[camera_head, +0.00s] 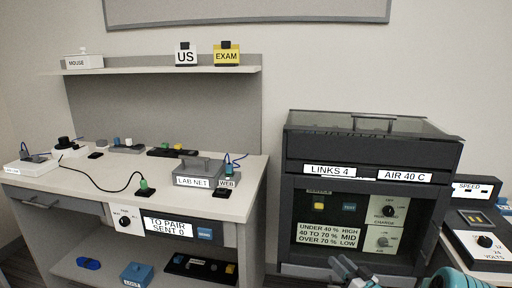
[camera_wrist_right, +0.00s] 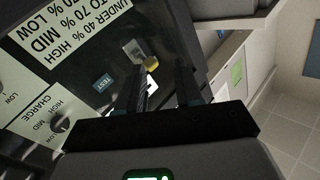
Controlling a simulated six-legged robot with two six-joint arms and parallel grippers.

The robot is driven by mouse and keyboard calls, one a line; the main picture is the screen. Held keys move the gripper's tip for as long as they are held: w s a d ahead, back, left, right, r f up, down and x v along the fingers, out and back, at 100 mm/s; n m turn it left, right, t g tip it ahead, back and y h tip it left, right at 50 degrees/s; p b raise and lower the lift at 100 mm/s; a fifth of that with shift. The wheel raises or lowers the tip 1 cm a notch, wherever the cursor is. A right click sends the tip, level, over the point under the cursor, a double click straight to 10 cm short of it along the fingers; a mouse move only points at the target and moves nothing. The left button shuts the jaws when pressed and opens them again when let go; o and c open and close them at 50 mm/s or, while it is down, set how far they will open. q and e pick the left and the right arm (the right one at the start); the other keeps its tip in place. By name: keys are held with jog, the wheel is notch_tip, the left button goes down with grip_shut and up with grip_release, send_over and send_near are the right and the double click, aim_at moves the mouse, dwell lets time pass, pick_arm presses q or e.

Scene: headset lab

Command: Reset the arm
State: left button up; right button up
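My right gripper (camera_head: 355,272) shows at the bottom edge of the head view, low in front of the dark cabinet (camera_head: 290,165). In the wrist view the two dark fingers of the right gripper (camera_wrist_right: 163,85) stand apart with nothing held between them. Beyond them are a yellow button (camera_wrist_right: 151,63) and a blue button (camera_wrist_right: 102,82) on the cabinet's inner panel. Whether the fingers touch anything cannot be told. My left gripper is outside both views.
The cabinet's bay holds a rule sign (camera_head: 328,235) and a charge knob (camera_head: 389,211). A white workbench (camera_head: 60,181) stands left, with a LAB NET box (camera_head: 193,182) and cables. A speed unit (camera_head: 473,189) and a volts box (camera_head: 484,243) are at right. A gap separates bench and cabinet.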

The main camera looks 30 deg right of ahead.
jog(key=w+a+f+g+y, duration=0.2)
jog(key=w+a+f, duration=0.1)
jog(key=a, duration=0.8)
jog(key=w+a+f+g+y, duration=0.1)
jog(key=w+a+f+y, duration=0.2)
jog(key=a, duration=0.7)
jog(key=s+a+f+n+g, duration=0.1)
jog(key=s+a+f+g, duration=0.4)
jog(key=a, duration=0.5)
jog(key=s+a+f+g, duration=0.3)
jog(key=s+a+f, duration=0.35)
jog(key=a, duration=0.35)
jog(key=s+a+f+g, duration=0.1)
jog(key=s+f+g, duration=0.15)
jog(key=s, duration=0.55)
jog(key=s+f+g, duration=0.2)
jog(key=s+g, duration=0.2)
jog(key=s, duration=0.4)
pick_arm(q)
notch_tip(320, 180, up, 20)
jog(key=p, duration=1.9)
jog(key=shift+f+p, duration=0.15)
jog(key=shift+p, duration=0.2)
pick_arm(e)
notch_tip(320, 180, up, 20)
jog(key=shift+s+a+f+n+g, duration=0.15)
jog(key=shift+s+f+n+g, duration=0.05)
jog(key=shift+s+n+g, duration=0.2)
